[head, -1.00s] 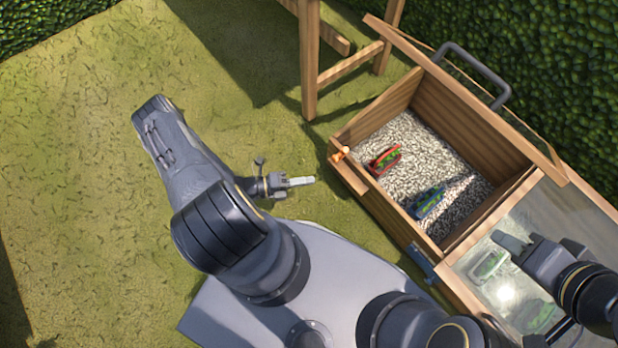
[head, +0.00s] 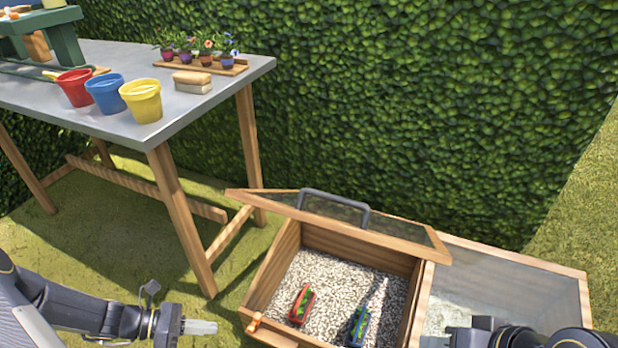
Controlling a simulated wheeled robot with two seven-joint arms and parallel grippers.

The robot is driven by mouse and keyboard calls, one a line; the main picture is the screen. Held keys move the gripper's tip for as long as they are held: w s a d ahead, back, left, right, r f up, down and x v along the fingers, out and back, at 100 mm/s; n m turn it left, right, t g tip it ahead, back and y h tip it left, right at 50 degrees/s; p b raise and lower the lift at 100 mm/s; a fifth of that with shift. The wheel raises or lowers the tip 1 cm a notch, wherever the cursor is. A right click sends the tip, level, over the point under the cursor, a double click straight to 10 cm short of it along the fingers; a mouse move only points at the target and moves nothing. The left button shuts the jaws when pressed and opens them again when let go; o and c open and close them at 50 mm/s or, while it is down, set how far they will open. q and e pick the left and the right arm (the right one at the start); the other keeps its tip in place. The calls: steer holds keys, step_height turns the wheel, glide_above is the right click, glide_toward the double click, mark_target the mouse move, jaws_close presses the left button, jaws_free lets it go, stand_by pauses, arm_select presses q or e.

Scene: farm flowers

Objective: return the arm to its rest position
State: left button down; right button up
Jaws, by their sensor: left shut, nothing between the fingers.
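My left gripper (head: 198,327) is at the bottom left of the head view. Its fingers are together with nothing between them, over the grass and left of the wooden box. My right gripper (head: 450,338) is at the bottom right, by the glass-topped part of the box. Its fingertips are cut by the lower edge, so I cannot tell whether it is open or shut.
The wooden box (head: 274,262) has its glass lid (head: 385,228) raised at the back. Gravel, a red item (head: 302,305) and a blue item (head: 358,326) lie inside. A table (head: 225,88) with red, blue and yellow pots stands behind left. A hedge (head: 420,100) closes the back.

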arm_select(q)
steer(key=s+d+r+m+t+y, duration=0.2)
steer(key=s+r+m+y, duration=0.35)
steer(key=r+m, duration=0.6)
steer(key=s+d+r+m+t+y, duration=0.15)
steer(key=s+r+m+y, duration=0.25)
steer(key=s+r+m, duration=0.5)
step_height(320, 180, up, 34)
steer(key=w+m+p, duration=0.1)
steer(key=m+p, duration=0.2)
steer(key=p, duration=3)
steer(key=shift+w+r, duration=0.25)
steer(key=shift+w, duration=0.15)
steer(key=shift+a+f, duration=0.1)
steer(key=shift+f, duration=0.05)
